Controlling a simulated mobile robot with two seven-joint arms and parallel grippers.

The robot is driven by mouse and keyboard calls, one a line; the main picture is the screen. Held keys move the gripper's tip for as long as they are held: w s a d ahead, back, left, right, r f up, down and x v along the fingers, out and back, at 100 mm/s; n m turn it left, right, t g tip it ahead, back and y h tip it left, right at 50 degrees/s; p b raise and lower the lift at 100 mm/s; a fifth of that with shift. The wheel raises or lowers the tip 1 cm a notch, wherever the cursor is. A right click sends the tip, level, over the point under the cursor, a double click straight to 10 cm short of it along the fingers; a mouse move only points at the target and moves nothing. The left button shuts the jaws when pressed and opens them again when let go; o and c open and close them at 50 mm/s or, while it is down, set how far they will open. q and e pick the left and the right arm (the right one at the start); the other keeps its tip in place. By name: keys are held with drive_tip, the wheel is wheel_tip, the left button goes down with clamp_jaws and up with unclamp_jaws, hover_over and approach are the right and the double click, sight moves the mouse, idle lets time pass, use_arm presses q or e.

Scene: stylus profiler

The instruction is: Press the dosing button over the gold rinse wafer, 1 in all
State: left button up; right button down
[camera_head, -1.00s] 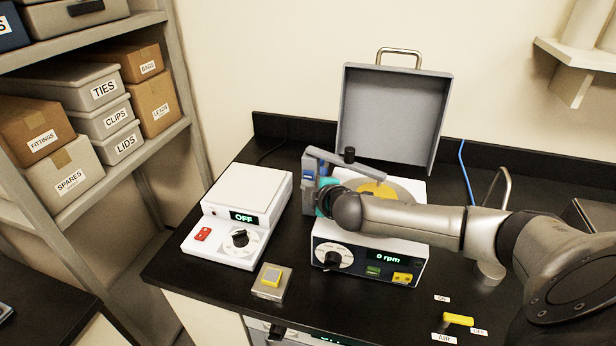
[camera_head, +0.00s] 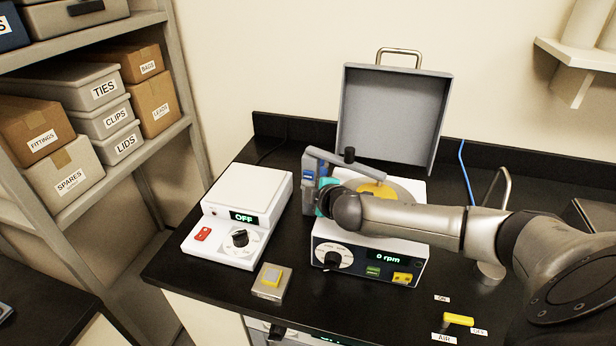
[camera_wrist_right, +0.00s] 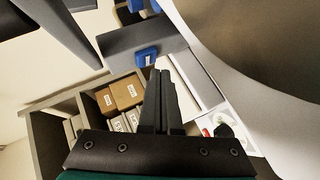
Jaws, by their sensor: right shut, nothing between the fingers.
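The gold wafer (camera_head: 378,190) lies on the white spinner unit (camera_head: 408,230), partly hidden by my right arm. A grey dispenser post (camera_head: 310,200) stands at the unit's left, its arm (camera_head: 345,164) reaching over the wafer. The blue dosing button (camera_head: 308,175) is on the post; it also shows in the wrist view (camera_wrist_right: 147,57). My right gripper (camera_wrist_right: 161,75) is shut and empty, its fingertips close by the button. I cannot tell whether they touch it. In the head view the fingers are mostly hidden behind the wrist. My left gripper is not in view.
The spinner display (camera_head: 390,258) reads 0 rpm. A white hotplate (camera_head: 240,215) reading OFF stands left. A grey lid (camera_head: 393,115) stands open behind. A yellow valve handle (camera_head: 458,320) is front right.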

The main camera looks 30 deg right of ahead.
drive_tip(key=shift+d, duration=0.1)
drive_tip(key=shift+w+d, duration=0.25)
drive_tip(key=shift+w, duration=0.05)
drive_tip(key=shift+w+d, duration=0.35)
drive_tip(key=shift+d, duration=0.1)
idle(1.1)
drive_tip(key=shift+s+a, duration=0.1)
drive_tip(key=shift+s+a+p, duration=0.5)
drive_tip(key=shift+s+a, duration=0.05)
drive_tip(key=shift+a, duration=0.1)
drive_tip(key=shift+s+a+p, duration=0.95)
drive_tip(key=shift+s+a, duration=0.7)
drive_tip(key=shift+a, duration=0.25)
